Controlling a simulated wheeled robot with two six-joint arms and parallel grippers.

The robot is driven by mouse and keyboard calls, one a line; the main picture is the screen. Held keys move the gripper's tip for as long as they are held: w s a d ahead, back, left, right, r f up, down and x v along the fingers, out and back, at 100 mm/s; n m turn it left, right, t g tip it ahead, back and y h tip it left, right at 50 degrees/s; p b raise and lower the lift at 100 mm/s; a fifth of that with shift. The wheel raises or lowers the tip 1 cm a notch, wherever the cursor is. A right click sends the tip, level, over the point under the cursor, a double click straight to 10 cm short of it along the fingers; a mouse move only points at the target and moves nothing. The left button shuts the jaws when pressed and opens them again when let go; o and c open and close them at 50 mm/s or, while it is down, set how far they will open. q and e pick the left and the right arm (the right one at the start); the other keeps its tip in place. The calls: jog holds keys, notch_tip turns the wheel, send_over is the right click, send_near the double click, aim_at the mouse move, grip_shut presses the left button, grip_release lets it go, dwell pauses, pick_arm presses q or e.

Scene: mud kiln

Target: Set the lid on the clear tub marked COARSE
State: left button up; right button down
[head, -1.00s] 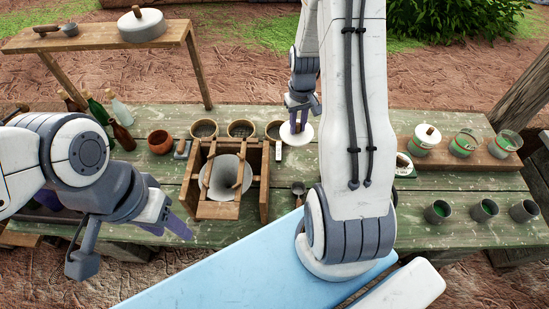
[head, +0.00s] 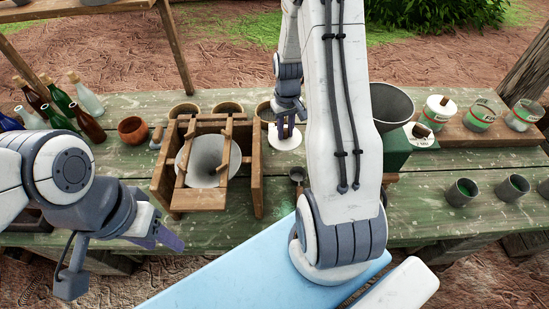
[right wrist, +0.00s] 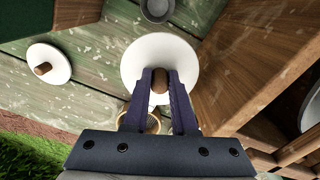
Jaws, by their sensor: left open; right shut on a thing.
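My right gripper (head: 286,128) is shut on the wooden knob of a white round lid (head: 286,142). The lid also shows under the fingers in the right wrist view (right wrist: 142,50). I cannot tell whether it touches the bench. On a board at the right stand a tub with a white lid (head: 437,108), a clear tub with green bands (head: 481,115) and another clear tub (head: 523,115), both without lids. I cannot read which is marked COARSE. My left gripper (head: 168,236) is open and empty at the bench's front edge, left of the wooden frame.
Several grey cups (head: 461,191) stand front right.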

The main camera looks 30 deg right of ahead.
jog(key=shift+f, duration=1)
jog(key=p, duration=0.2)
send_over(284, 161)
notch_tip(284, 161, down, 9)
jog(key=shift+s+r, duration=0.1)
pick_arm(q)
jog(key=shift+r, duration=0.4)
pick_arm(e)
jog(key=shift+f, duration=0.2)
jog(key=shift+f+b, duration=0.2)
jog(key=shift+b, duration=0.2)
pick_arm(q)
jog(key=shift+f, duration=0.15)
pick_arm(e)
jog(key=c, duration=0.7)
grip_release()
jog(key=shift+r, duration=0.1)
